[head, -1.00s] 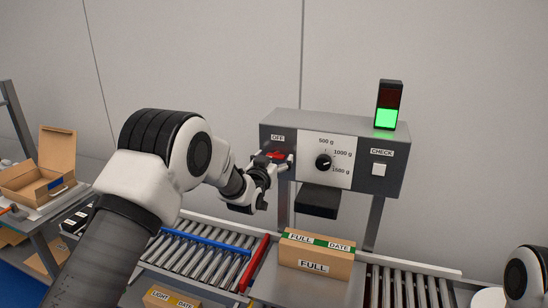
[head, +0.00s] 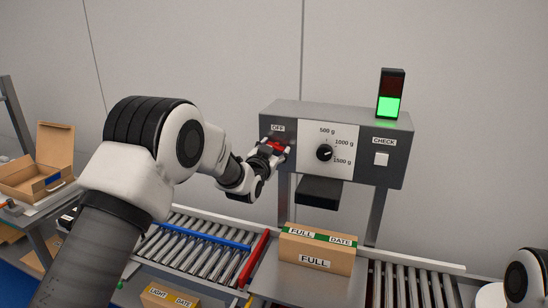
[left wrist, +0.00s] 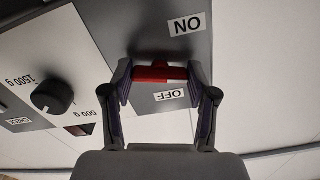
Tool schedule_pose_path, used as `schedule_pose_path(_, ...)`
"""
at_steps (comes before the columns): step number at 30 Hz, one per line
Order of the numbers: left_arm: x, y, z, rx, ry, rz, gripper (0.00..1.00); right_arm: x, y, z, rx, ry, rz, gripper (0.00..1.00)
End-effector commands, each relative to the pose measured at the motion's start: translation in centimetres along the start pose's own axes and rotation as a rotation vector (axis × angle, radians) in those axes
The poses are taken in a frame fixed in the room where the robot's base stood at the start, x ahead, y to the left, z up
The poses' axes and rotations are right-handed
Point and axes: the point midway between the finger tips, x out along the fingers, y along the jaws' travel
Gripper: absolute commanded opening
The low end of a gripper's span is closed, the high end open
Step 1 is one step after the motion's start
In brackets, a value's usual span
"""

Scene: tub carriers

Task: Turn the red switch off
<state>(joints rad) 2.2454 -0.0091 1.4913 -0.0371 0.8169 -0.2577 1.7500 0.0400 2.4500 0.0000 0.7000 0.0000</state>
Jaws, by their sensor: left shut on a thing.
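The red switch (head: 275,146) is on the left part of the grey control box (head: 390,165), just below its OFF label (head: 277,128). My left gripper (head: 277,150) is at the switch, and its fingers hide part of it. In the left wrist view, which is upside down, the red switch (left wrist: 158,73) lies between the two fingertips of my left gripper (left wrist: 160,76). It sits between the ON label (left wrist: 187,23) and the OFF label (left wrist: 170,96). The gripper is shut on the switch. My right gripper is out of view; only part of that arm shows at lower right.
The box also carries a dial (head: 324,152), a white CHECK button (head: 381,159) and a lamp lit green (head: 389,106). Below, a FULL carton (head: 316,262) stands on the line beside a red bar (head: 257,258) and rollers. An open carton (head: 42,170) is at far left.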

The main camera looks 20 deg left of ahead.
Motion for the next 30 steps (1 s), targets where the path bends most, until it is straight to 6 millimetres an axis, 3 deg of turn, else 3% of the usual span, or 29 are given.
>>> schedule_pose_path(1, 0.0, 0.1, 0.5, 0.039, 0.003, -0.001, 0.23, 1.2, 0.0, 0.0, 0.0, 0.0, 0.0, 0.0)
schedule_pose_path(9, 0.0, 0.1, 0.4, 0.296, 0.003, -0.002, 0.23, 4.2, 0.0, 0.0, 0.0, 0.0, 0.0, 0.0)
schedule_pose_path(30, 0.0, 0.1, 0.3, 0.956, 0.002, -0.002, 0.23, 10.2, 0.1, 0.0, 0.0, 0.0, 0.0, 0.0)
